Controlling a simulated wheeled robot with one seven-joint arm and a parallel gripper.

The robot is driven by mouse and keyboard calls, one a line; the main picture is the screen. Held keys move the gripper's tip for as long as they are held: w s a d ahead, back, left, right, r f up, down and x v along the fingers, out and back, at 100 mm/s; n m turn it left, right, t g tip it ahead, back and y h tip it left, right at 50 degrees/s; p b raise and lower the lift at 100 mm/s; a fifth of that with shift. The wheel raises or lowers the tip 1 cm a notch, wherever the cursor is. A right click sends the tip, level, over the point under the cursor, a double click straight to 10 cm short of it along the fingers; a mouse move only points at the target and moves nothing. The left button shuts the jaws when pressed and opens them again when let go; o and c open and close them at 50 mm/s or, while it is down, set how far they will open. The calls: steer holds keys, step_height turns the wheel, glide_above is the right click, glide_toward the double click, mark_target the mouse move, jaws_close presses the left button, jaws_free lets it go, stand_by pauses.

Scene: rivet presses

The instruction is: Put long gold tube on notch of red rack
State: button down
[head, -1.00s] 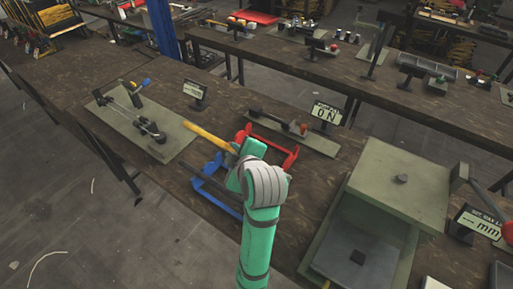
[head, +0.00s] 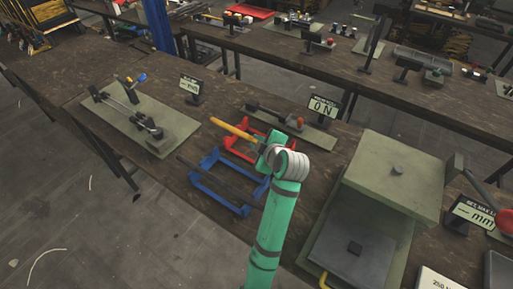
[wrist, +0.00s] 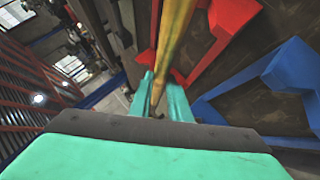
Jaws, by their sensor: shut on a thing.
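The long gold tube (head: 232,130) is in my gripper (head: 264,150) and sticks out to the left, over the left part of the red rack (head: 232,142). In the wrist view my gripper (wrist: 161,95) is shut on the tube (wrist: 172,35), which runs up out of the picture between the fingers. The red rack (wrist: 232,18) shows just right of the tube there. My arm hides part of the red rack in the head view. I cannot tell whether the tube touches a notch.
A blue rack (head: 208,160) with a dark tube (head: 215,178) stands in front of the red rack. A plate with a lever device and "0 N" display (head: 323,106) is behind. A green press (head: 395,180) stands at right, a rod fixture (head: 140,120) at left.

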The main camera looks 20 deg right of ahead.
steer(key=shift+a+f, duration=0.1)
steer(key=shift+f, duration=1.3)
steer(key=c, duration=1.7)
jaws_free()
steer(key=shift+f, duration=0.1)
steer(key=shift+o, duration=0.2)
steer(key=v, duration=1.2)
